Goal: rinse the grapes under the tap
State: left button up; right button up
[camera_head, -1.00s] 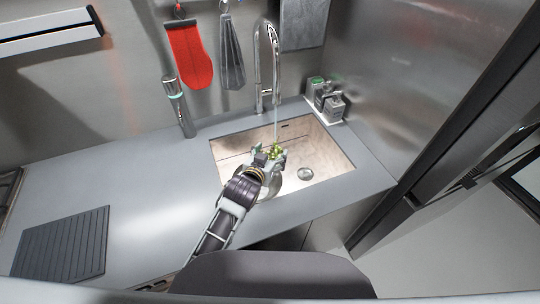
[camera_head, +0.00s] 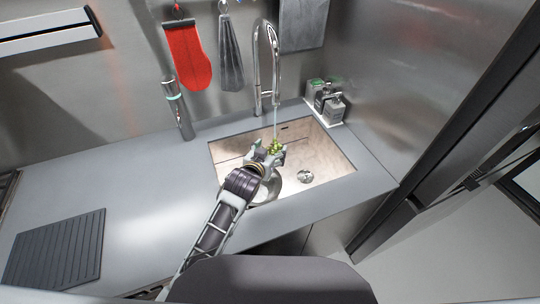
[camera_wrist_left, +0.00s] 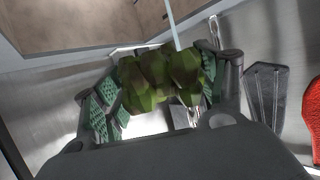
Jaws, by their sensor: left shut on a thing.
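The green grapes (camera_head: 275,146) are between the fingers of my left gripper (camera_head: 270,153), over the sink (camera_head: 325,155). In the left wrist view the grapes (camera_wrist_left: 160,78) fill the gap between the two green-padded fingers of my left gripper (camera_wrist_left: 155,88), which is shut on them. The tap (camera_head: 257,65) is a tall curved chrome spout behind the sink. A thin stream of water (camera_head: 275,122) runs down from it to the grapes. The stream also shows in the wrist view (camera_wrist_left: 172,25), meeting the top of the grapes. My right gripper is not in view.
A round metal vessel (camera_head: 268,190) sits in the sink beneath my left gripper, partly hidden. Dispensers (camera_head: 332,106) stand at the sink's back right corner. A ridged mat (camera_head: 55,250) lies at left; the counter between (camera_head: 150,205) is clear.

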aim_at(270, 148)
pick_arm(q)
jog(key=w+f+b, duration=0.2)
jog(key=w+b, duration=0.2)
jog(key=w, duration=0.7)
dwell(0.9)
jog(key=shift+w+d, duration=0.1)
jog(key=shift+d, duration=0.6)
dwell(0.6)
jog(key=shift+a+p, duration=0.65)
dwell(0.5)
jog(key=shift+s, duration=0.2)
dwell(0.3)
jog(key=shift+s+p, duration=2.4)
jog(key=shift+s, duration=1.45)
